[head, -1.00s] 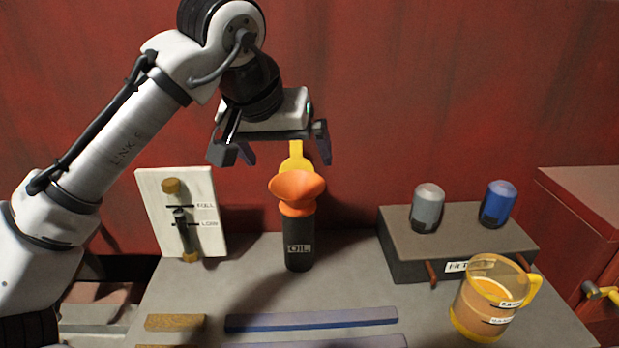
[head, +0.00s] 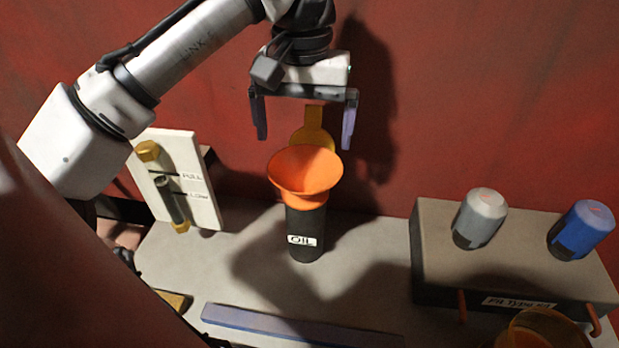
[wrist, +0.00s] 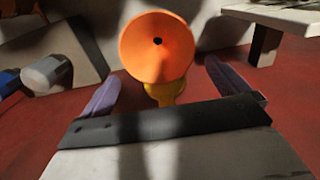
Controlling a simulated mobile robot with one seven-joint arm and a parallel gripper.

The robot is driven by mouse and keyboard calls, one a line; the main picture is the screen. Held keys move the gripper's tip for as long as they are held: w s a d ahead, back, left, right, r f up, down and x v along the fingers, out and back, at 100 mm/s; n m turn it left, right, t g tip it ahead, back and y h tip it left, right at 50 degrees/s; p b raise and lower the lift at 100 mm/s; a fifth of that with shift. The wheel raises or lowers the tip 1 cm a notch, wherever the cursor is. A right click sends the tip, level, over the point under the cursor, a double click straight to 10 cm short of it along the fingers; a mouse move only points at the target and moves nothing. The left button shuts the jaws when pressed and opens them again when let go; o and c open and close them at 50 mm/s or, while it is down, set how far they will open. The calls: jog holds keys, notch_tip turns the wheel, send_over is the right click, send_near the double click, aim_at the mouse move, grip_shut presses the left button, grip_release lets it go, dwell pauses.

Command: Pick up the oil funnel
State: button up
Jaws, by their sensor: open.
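The orange oil funnel (head: 305,172) sits mouth up in the top of a black container labelled OIL (head: 306,232) on the bench. A flat yellow tab (head: 312,128) shows behind the funnel's rim. My gripper (head: 304,143) is open and empty, pointing down above the funnel, with its fingers spread to either side of the tab in the head view. In the wrist view the funnel (wrist: 157,47) faces the camera with its dark hole showing, between and beyond my two purple fingers. The tab (wrist: 166,92) lies nearer the gripper there. I see no contact.
A white level board (head: 192,185) stands to the left. A grey box (head: 440,235) with a grey canister (head: 480,218) and a blue canister (head: 582,230) is at right. An orange-filled jug (head: 545,330) is at the lower right. A red wall is close behind.

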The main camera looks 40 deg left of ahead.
send_over(305, 189)
jog(key=f, duration=0.5)
jog(key=shift+w+a+f, duration=0.2)
jog(key=shift+s+d+f, duration=0.1)
jog(key=shift+f, duration=1.3)
jog(key=shift+s+d+f, duration=0.1)
jog(key=shift+f, duration=1.25)
jog(key=c, duration=0.7)
jog(key=shift+r, duration=0.1)
